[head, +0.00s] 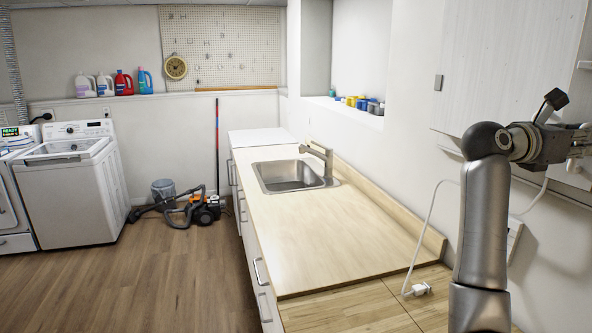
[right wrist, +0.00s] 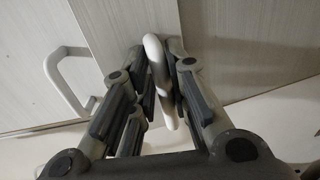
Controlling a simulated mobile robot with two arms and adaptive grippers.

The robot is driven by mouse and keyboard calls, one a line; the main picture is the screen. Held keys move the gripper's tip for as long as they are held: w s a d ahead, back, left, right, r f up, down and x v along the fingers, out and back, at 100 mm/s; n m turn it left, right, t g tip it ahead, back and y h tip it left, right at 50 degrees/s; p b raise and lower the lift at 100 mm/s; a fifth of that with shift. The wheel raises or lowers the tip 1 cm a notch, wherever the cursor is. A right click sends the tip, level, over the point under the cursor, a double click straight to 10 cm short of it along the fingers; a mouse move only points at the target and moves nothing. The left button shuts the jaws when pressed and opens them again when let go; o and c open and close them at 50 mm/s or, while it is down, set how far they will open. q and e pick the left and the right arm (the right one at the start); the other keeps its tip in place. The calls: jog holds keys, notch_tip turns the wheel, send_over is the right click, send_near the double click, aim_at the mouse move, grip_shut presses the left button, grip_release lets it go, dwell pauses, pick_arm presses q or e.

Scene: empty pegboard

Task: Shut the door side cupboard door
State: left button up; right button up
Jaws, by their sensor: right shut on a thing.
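A pale wood-grain wall cupboard (head: 500,65) hangs at the upper right of the head view. In the right wrist view its pale panels (right wrist: 125,22) fill the background, with narrow seams between them. My right gripper (right wrist: 162,80) is shut on a white bar handle (right wrist: 154,52), which stands between its dark finger pads. In the head view my right arm reaches up to the cupboard's lower part, and the fingertips are not clear there. I cannot tell how far the held door stands open. My left gripper is in neither view.
A second white handle (right wrist: 66,85) sits left of my gripper in the right wrist view. Below the cupboard is a wooden counter (head: 345,235) with a sink (head: 290,176). A white plug and cord (head: 418,289) lie on the counter. Open floor (head: 150,285) lies left.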

jog(key=shift+w+d+m+g+p, duration=0.3)
jog(key=shift+d+g+p, duration=0.2)
jog(key=shift+d, duration=0.3)
jog(key=shift+w+d+m+g+p, duration=0.25)
jog(key=shift+w+d+g+p, duration=0.15)
jog(key=shift+d, duration=0.35)
jog(key=shift+w+d+m+g+p, duration=0.25)
jog(key=shift+d+g+p, duration=0.25)
jog(key=shift+d, duration=0.3)
jog(key=o, duration=1.2)
jog(key=shift+s+d, duration=0.1)
jog(key=o, duration=1)
jog(key=shift+t, duration=0.3)
jog(key=shift+a, duration=0.25)
